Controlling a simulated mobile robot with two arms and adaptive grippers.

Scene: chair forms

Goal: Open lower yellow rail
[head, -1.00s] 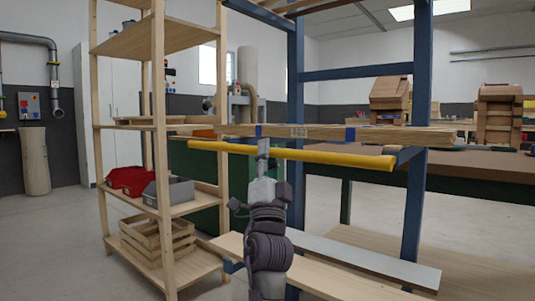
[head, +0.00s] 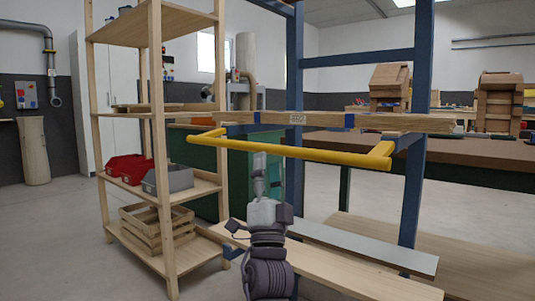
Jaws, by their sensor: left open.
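A yellow rail (head: 285,152) runs across the front of the blue rack at mid height. Its long bar stands out in front of the stacked wooden boards (head: 345,121). Short yellow end arms run back from the bar toward the rack at left and right, with a gap between bar and boards. My left gripper (head: 259,163) points up from below, its tip just under the bar left of its middle. It is open, and I cannot tell whether it touches the bar. My right gripper is not in view.
The blue rack post (head: 411,190) stands right of the gripper. Lower boards (head: 345,268) stick out below. A wooden shelf (head: 163,190) with a red bin (head: 125,169), grey bin (head: 168,178) and crate (head: 157,227) stands left. A workbench (head: 470,160) is behind.

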